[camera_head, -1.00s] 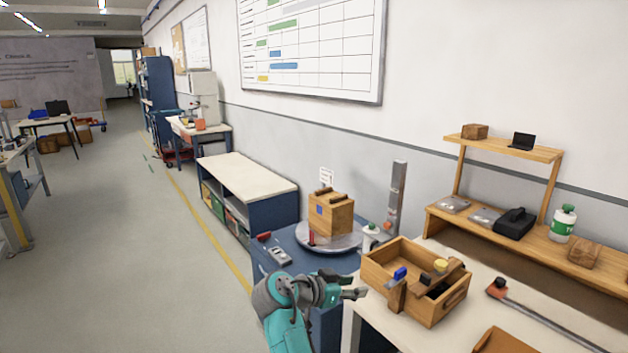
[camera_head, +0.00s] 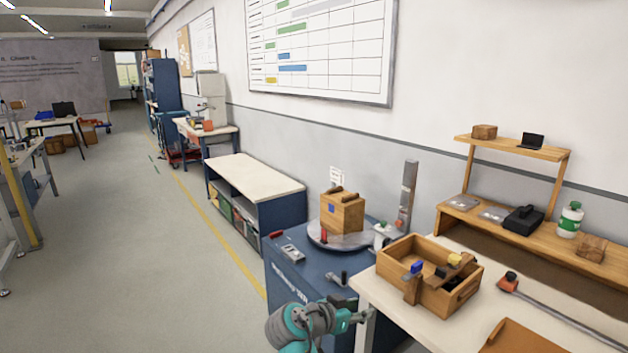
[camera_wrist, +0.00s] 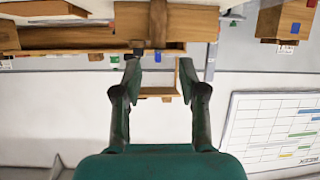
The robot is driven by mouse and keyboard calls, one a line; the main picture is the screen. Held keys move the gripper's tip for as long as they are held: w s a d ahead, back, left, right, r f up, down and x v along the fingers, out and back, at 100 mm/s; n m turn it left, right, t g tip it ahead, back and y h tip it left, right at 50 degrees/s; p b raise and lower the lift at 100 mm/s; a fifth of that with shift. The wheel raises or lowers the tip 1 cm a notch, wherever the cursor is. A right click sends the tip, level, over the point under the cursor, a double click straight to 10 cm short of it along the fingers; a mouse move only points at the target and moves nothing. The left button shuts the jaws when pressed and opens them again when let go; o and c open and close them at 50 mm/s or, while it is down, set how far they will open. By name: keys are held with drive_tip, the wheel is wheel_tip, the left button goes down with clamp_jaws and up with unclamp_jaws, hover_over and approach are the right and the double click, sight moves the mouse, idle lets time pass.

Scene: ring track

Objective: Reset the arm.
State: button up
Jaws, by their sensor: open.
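My arm is teal and grey, low in the head view, in front of the blue cabinet (camera_head: 300,268). My gripper (camera_wrist: 160,78) is open in the wrist view, its two dark fingers spread apart with nothing held between them. Beyond the fingertips, wooden pieces and a wooden edge show at the top of that view. In the head view the gripper is small and partly mixed with dark shapes near the cabinet's front edge.
A wooden tray (camera_head: 398,278) with tools stands on the white worktop (camera_head: 400,318) to the right. A wooden box (camera_head: 342,215) sits on a round grey turntable (camera_head: 318,238) on the cabinet. The floor aisle (camera_head: 130,260) at left is clear.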

drive_tip(key=s+d+f+n+t+y, duration=0.1)
drive_tip(key=s+d+f+n+y, duration=0.25)
drive_tip(key=s+f, duration=0.75)
drive_tip(key=s+d+f+n+t+y, duration=0.1)
drive_tip(key=s+d+f+n+y, duration=0.25)
drive_tip(key=s+f, duration=0.75)
drive_tip(key=s+f+n+t+y, duration=0.1)
drive_tip(key=s+n+t+y, duration=0.15)
drive_tip(key=s, duration=2.05)
drive_tip(key=s+r+t, duration=0.1)
drive_tip(key=s+r, duration=1.3)
drive_tip(key=r, duration=0.1)
drive_tip(key=shift+s+d+r+t+y, duration=0.3)
drive_tip(key=shift+d+r+t+y, duration=0.05)
drive_tip(key=shift+d+r, duration=0.05)
